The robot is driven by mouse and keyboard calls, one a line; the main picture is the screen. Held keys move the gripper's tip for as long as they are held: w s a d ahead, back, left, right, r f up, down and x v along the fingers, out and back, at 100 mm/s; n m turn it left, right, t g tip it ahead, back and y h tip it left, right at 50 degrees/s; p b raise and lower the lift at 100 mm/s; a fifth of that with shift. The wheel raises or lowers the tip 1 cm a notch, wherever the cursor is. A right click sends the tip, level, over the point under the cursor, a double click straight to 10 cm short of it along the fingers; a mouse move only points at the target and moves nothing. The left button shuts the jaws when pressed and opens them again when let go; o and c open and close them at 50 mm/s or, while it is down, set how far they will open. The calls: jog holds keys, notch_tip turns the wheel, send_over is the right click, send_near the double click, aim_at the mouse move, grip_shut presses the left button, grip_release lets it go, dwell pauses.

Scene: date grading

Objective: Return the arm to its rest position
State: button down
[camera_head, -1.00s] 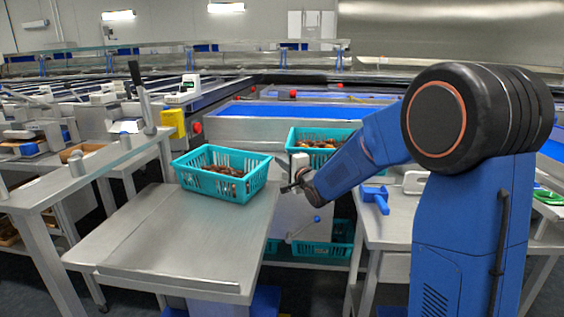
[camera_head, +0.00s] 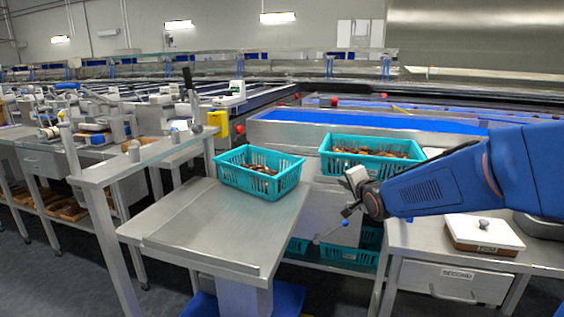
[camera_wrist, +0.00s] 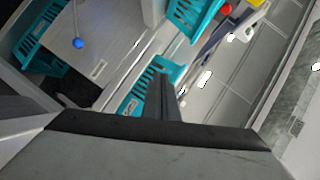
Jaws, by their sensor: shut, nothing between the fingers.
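My arm reaches in from the right in the head view and bends down toward the left. My gripper (camera_wrist: 164,98) shows in the wrist view as dark fingers closed together, with nothing held between them.
A steel work table (camera_head: 215,225) has bare room in front of the left crate. Right is a bench with a drawer (camera_head: 452,281) and white-lidded box (camera_head: 484,232). More teal crates (camera_head: 336,254) sit below.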

jog(key=s+d+f+n+g, duration=0.2)
jog(key=s+f+n+g, duration=0.1)
jog(key=s, duration=1.1)
jog(key=s+d+f+n+g+h, duration=0.1)
jog(key=s+d+f+n+g, duration=0.2)
jog(key=s, duration=1.2)
jog(key=s+d+f+n+g+h, duration=0.1)
jog(key=s+f+n+g, duration=0.3)
jog(key=s, duration=1)
jog(key=shift+s+d+n, duration=0.35)
jog(key=shift+d+n, duration=0.35)
jog(key=shift+n, duration=0.1)
jog(key=c, duration=2.4)
grip_release()
jog(key=shift+c, duration=0.2)
